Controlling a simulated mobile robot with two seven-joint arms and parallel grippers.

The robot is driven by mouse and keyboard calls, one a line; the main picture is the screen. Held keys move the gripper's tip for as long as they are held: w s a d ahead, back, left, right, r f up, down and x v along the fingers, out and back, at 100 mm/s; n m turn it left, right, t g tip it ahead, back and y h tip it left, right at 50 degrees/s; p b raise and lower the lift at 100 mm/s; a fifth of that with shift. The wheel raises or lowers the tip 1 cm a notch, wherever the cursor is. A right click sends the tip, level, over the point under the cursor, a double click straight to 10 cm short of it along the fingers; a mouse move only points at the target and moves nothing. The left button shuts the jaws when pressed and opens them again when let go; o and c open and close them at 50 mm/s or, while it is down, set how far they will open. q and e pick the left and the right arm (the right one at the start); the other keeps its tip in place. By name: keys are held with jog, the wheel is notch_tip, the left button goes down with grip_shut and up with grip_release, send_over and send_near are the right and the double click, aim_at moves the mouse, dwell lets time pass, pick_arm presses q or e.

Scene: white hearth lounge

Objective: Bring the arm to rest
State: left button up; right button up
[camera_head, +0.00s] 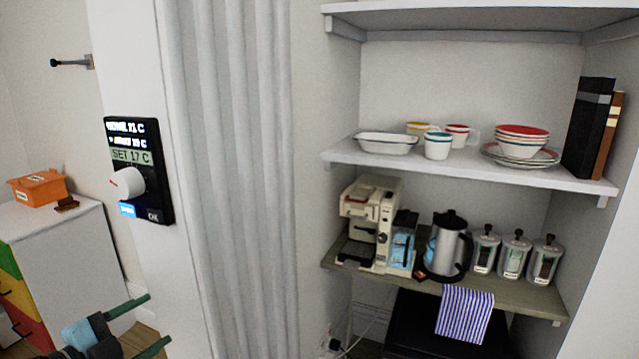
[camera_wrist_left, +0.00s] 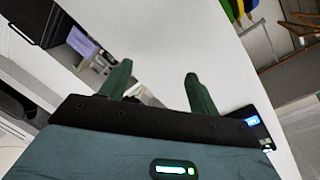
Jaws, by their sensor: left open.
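My left gripper (camera_head: 148,325) is at the lower left of the head view, below the wall thermostat. Its two green fingers are apart, with nothing between them. In the left wrist view the open fingers (camera_wrist_left: 160,88) point toward a plain white surface. The thermostat (camera_head: 140,170) is a black panel with a white knob (camera_head: 126,184) and a lit screen reading "SET 17 C". Part of the thermostat shows at the right of the wrist view (camera_wrist_left: 256,128). The gripper is apart from it. My right gripper is in neither view.
A white cabinet (camera_head: 70,250) with an orange box (camera_head: 38,188) stands at left. A ribbed white panel (camera_head: 235,150) is right of the thermostat. Shelves at right hold bowls and cups (camera_head: 438,145), a coffee machine (camera_head: 368,222), a kettle (camera_head: 447,245) and canisters (camera_head: 514,257).

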pick_arm(q)
jog(key=s+d+f+n+y, duration=0.1)
jog(key=s+f+n, duration=0.1)
jog(key=f, duration=0.5)
jog(key=s+d+f+n, duration=0.1)
jog(key=s+f+n, duration=0.15)
jog(key=f, duration=0.35)
jog(key=s+d+f+n+g+y, duration=0.2)
jog(key=s+f+n, duration=0.3)
jog(key=s+f, duration=0.5)
jog(key=s+d+f+n+g+y, duration=0.2)
jog(key=s+d+f+n+g, duration=0.1)
jog(key=s+f, duration=0.7)
notch_tip(320, 180, down, 4)
jog(key=shift+s+d+r+n+y, duration=0.2)
jog(key=shift+d+n+y, duration=0.1)
jog(key=shift+d+n, duration=0.5)
